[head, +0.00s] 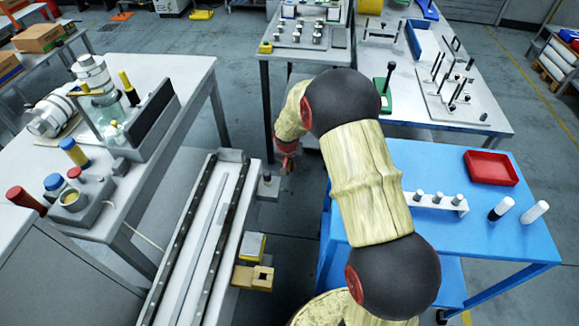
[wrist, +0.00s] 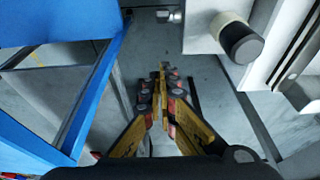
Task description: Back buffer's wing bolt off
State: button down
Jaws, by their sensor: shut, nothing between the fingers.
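My gripper (wrist: 162,72) is shut and empty in the wrist view, its yellow fingers together over grey floor. In the head view it is partly hidden by my arm, at the far right end of the long label magazine (head: 220,207). A small grey block with a post (head: 268,185) stands beside that end, close to my gripper. In the wrist view, a black-capped cylinder with a pale collar (wrist: 240,40) sits to the right of the fingers. A small metal bolt-like piece (wrist: 168,16) sticks out at the top, apart from the fingertips. I cannot tell for sure which is the wing bolt.
A blue table (head: 490,240) with a red tray (head: 491,167) stands right of my arm; its frame also edges the wrist view. Yellow blocks (head: 252,278) sit along the magazine's right side. A grey bench (head: 170,85) with bottles stands left. Floor shows between the furniture.

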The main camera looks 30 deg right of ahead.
aim_at(285, 190)
jog(key=shift+s+a+f+b, duration=0.25)
jog(key=shift+s+f+b, duration=0.15)
jog(key=shift+f, duration=0.5)
jog(key=shift+s+a+f+b, duration=0.25)
jog(key=shift+f+b, duration=0.15)
jog(key=shift+f, duration=0.5)
jog(key=shift+s+a+f+b, duration=0.2)
jog(key=shift+s+f+b, duration=0.2)
jog(key=shift+f, duration=0.5)
jog(key=p, duration=0.2)
jog(key=shift+f+g+y+p, duration=0.15)
jog(key=shift+g+y+p, duration=0.15)
jog(key=shift+p, duration=0.4)
jog(key=shift+f+p, duration=0.3)
